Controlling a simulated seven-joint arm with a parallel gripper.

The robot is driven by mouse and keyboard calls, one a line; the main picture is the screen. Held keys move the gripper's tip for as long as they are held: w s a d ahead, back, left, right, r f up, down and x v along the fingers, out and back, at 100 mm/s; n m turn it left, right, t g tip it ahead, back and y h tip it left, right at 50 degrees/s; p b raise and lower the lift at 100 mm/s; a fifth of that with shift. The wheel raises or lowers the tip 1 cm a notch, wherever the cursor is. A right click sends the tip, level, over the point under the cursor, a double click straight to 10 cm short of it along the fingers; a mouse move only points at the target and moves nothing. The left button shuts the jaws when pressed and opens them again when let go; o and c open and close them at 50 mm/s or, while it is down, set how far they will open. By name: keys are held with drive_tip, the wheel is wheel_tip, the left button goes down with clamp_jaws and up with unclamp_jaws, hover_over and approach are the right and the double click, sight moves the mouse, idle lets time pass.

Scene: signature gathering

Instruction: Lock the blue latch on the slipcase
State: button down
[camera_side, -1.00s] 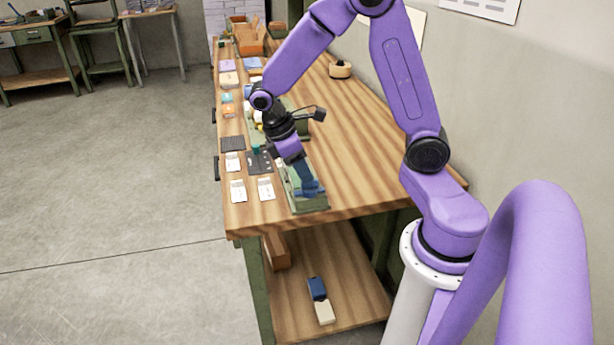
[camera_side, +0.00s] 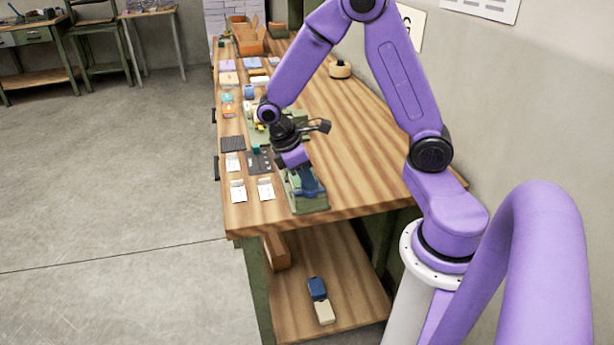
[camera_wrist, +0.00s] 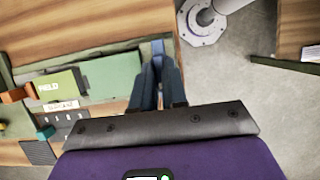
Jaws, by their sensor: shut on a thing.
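The green slipcase (camera_side: 309,207) lies at the near end of the workbench. In the wrist view its green side (camera_wrist: 112,76) fills the area left of my fingers. My gripper (camera_side: 309,190) is over the slipcase, its dark blue fingers pointing down at it. In the wrist view my gripper (camera_wrist: 158,68) is shut on the blue latch (camera_wrist: 158,48), a narrow blue piece at the slipcase's right edge. The fingers hide most of the latch, so I cannot tell its exact position.
White cards (camera_side: 238,190) and a dark tray (camera_side: 260,161) lie left of the slipcase. More small items line the bench's left side. The bench's right side (camera_side: 355,150) is mostly clear. A blue-and-cream object (camera_side: 318,288) sits on the lower shelf.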

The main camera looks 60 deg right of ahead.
drive_tip(key=shift+m, duration=0.3)
drive_tip(key=m, duration=0.2)
drive_tip(key=m+g+y, duration=0.1)
drive_tip(key=m, duration=0.1)
drive_tip(key=shift+d+y, duration=0.1)
drive_tip(key=shift+y, duration=0.2)
drive_tip(key=m+y, duration=0.1)
drive_tip(key=m, duration=0.4)
drive_tip(key=shift+d+y, duration=0.15)
drive_tip(key=shift+y, duration=0.25)
drive_tip(key=m+y, duration=0.1)
drive_tip(key=m, duration=0.3)
drive_tip(key=shift+d+y, duration=0.1)
drive_tip(key=shift+y, duration=0.3)
drive_tip(key=shift+m+t+y, duration=0.4)
drive_tip(key=shift+m+y, duration=0.2)
drive_tip(key=shift+m, duration=1.5)
drive_tip(key=c, duration=1.2)
unclamp_jaws()
drive_tip(key=shift+o, duration=0.2)
drive_tip(key=shift+d, duration=0.1)
